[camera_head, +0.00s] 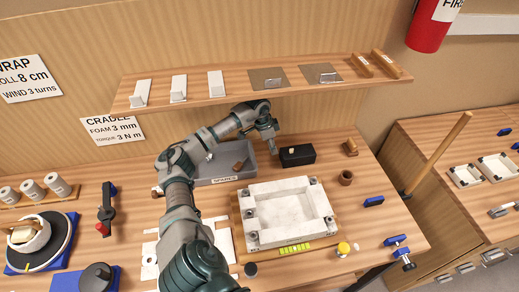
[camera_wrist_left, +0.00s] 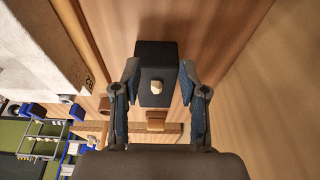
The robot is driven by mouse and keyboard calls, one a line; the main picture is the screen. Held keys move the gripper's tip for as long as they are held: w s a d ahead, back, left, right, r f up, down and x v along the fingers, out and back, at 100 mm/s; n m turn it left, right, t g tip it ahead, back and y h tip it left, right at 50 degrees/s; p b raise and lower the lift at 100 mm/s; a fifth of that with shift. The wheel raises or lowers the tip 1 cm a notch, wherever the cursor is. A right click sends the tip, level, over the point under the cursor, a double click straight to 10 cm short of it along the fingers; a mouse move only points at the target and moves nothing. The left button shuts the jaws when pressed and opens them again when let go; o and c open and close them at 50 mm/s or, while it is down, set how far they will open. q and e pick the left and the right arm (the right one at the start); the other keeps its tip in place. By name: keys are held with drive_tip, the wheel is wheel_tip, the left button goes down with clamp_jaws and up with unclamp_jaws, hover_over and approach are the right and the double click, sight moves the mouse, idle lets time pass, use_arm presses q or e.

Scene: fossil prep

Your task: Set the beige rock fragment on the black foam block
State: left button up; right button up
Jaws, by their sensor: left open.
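The black foam block (camera_head: 297,155) lies on the bench below the shelf, right of the grey tray. In the left wrist view the block (camera_wrist_left: 156,58) is straight ahead, and the small beige rock fragment (camera_wrist_left: 156,87) shows against its face, seemingly resting on it. I cannot make out the fragment on the block in the head view. My left gripper (camera_head: 270,143) is beside the block's left end. In the wrist view its fingers (camera_wrist_left: 158,78) are spread apart, one on each side of the block and fragment, holding nothing. My right gripper is not in view.
The grey spares tray (camera_head: 232,178) holds a brown piece. A white cradle mould (camera_head: 250,238) stands in front of the block. A brown cup (camera_head: 345,178) and a small wooden piece (camera_head: 350,147) are to its right. The shelf (camera_head: 235,100) overhangs behind.

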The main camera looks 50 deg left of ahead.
use_arm(q)
drive_tip(key=s, duration=0.1)
drive_tip(key=s+a+b, duration=0.1)
drive_tip(key=s, duration=0.3)
drive_tip(key=shift+s+a+r, duration=0.15)
drive_tip(key=shift+a+r, duration=0.1)
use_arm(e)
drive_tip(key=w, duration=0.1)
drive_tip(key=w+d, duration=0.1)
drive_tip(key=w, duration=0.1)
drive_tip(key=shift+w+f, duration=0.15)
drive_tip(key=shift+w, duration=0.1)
use_arm(q)
drive_tip(key=shift+a+f, duration=0.2)
drive_tip(key=shift+a, duration=0.2)
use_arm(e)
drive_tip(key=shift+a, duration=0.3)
use_arm(q)
drive_tip(key=shift+d, duration=0.1)
